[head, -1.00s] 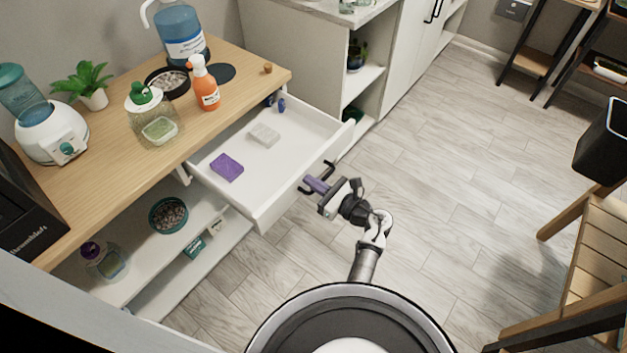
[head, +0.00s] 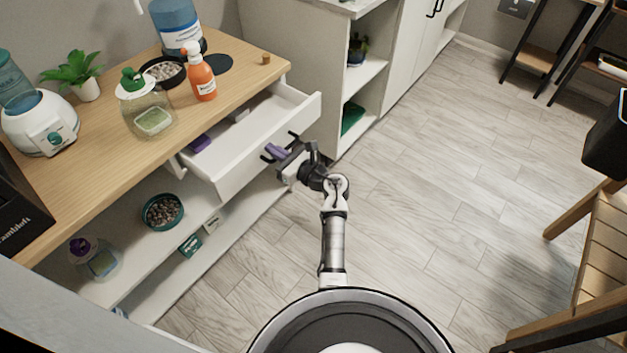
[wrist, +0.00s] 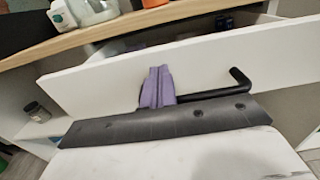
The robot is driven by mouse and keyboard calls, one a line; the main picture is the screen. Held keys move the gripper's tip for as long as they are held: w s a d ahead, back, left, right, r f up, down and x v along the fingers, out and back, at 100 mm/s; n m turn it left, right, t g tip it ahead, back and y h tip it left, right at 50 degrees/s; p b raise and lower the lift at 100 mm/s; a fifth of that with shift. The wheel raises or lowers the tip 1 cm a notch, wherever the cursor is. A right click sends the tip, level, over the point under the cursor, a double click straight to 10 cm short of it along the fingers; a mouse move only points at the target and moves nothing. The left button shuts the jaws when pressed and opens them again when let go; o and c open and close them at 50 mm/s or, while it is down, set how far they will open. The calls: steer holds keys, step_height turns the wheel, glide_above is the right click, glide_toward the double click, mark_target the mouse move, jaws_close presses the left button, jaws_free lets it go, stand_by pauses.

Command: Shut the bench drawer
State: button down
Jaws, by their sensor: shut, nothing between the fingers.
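The white bench drawer (head: 262,150) is partly open, sticking out from under the wooden bench top (head: 120,106). A purple box (head: 199,143) and a pale block (head: 238,114) lie inside, partly hidden by the bench top. The black bar handle (wrist: 238,78) is on the drawer's front panel (wrist: 206,62). My gripper (head: 272,154) is at the drawer front, beside the handle. In the wrist view its purple fingers (wrist: 157,88) are together, against or very close to the panel, with nothing between them.
The bench top carries an orange spray bottle (head: 201,75), a glass jar (head: 147,110), a plant (head: 80,75) and a white appliance (head: 40,122). A bowl of pebbles (head: 162,211) sits on the lower shelf.

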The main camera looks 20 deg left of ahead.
steer(key=b, duration=0.5)
glide_above(239, 140)
steer(key=d, duration=0.1)
steer(key=shift+s+f, duration=0.15)
steer(key=shift+s, duration=0.05)
steer(key=shift+w+a, duration=0.25)
steer(key=shift+a, duration=0.2)
steer(key=shift+r, duration=0.4)
steer(key=shift+a, duration=0.1)
